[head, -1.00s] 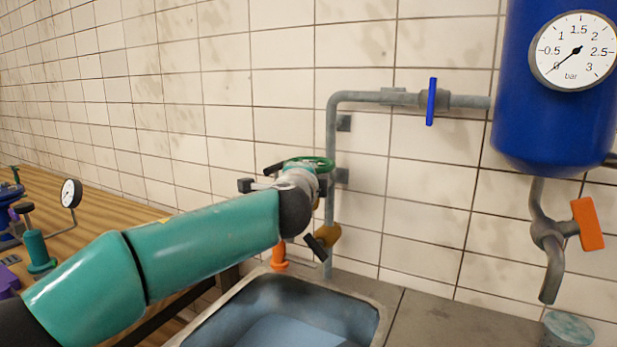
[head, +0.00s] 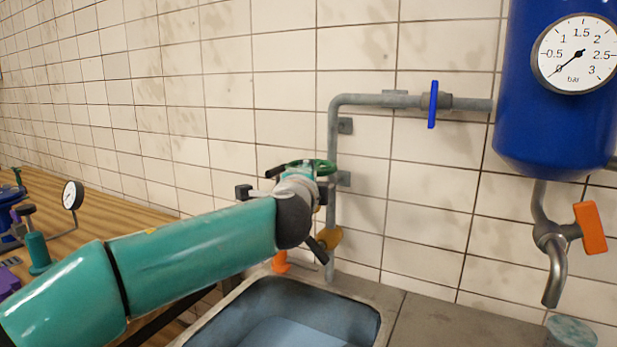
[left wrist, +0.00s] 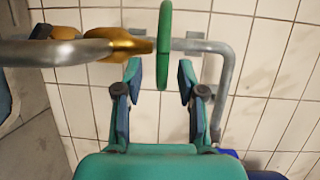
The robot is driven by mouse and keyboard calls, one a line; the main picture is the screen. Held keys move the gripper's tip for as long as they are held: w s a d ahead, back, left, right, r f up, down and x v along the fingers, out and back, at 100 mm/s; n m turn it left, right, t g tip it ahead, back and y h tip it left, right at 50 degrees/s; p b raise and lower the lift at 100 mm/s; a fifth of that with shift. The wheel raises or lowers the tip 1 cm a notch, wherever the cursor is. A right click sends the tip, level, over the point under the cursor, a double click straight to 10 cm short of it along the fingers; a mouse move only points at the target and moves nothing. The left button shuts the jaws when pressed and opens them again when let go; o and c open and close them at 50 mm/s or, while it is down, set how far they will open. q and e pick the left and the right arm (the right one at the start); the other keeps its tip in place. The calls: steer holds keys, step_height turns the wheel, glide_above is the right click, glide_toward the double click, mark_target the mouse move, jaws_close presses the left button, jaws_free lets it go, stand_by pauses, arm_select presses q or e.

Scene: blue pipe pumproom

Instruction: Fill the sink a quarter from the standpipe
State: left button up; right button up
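The standpipe (head: 333,130) is a grey pipe on the tiled wall. It has a brass valve body (left wrist: 118,44) and a green handwheel (left wrist: 165,30), seen edge-on in the left wrist view. The handwheel (head: 322,165) also shows in the head view, partly behind my gripper. My left gripper (left wrist: 161,72) is open, with one finger on each side of the handwheel's lower edge; I cannot tell whether they touch it. The sink (head: 369,306) is below, with a pale blue surface inside that looks like water. My right gripper is not in view.
A blue valve lever (head: 433,104) sits on the upper pipe. A blue tank with a gauge (head: 577,54) and an orange-handled tap (head: 590,228) hang at the right.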

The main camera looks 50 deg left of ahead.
arm_select(q)
steer(key=v, duration=1)
steer(key=shift+f, duration=0.15)
